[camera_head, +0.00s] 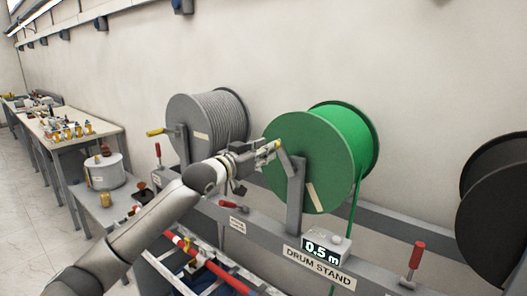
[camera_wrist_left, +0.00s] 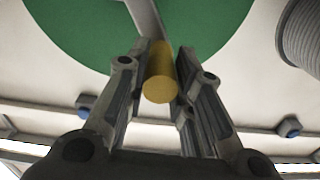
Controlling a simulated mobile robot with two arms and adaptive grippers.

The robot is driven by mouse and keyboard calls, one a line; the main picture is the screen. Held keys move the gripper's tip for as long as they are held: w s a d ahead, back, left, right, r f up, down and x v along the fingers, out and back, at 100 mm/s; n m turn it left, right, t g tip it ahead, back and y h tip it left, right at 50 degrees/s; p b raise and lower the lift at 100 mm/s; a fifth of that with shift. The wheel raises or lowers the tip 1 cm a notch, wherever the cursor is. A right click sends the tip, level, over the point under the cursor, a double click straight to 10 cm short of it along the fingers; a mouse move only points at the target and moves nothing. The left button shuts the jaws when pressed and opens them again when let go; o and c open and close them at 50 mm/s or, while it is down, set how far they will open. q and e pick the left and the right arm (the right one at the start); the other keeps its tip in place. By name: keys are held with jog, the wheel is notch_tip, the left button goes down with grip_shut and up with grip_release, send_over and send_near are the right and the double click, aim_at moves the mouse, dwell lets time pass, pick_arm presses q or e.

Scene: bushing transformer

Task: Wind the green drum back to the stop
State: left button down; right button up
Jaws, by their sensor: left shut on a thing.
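The green drum (camera_head: 318,158) stands on the grey drum stand (camera_head: 296,198), wound with green line that hangs down at its right side. Its flange also fills the top of the left wrist view (camera_wrist_left: 85,25). My left gripper (camera_head: 268,150) is at the drum's crank and shut on the yellow crank handle (camera_wrist_left: 159,77), which sits between its two fingers. The crank arm (camera_head: 286,165) runs from the handle down right to the hub. A small display (camera_head: 322,250) on the stand reads 0.5 m. My right gripper is in neither view.
A grey drum (camera_head: 208,125) with its own yellow crank stands to the left, and a black drum (camera_head: 495,205) to the right. Red-handled levers (camera_head: 416,257) rise from the stand rail. A bench (camera_head: 68,135) with small parts stands at the far left.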

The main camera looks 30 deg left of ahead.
pick_arm(q)
jog(key=shift+a+n, duration=0.15)
jog(key=shift+n, duration=0.15)
jog(key=shift+a+f, duration=0.1)
jog(key=shift+f, duration=0.05)
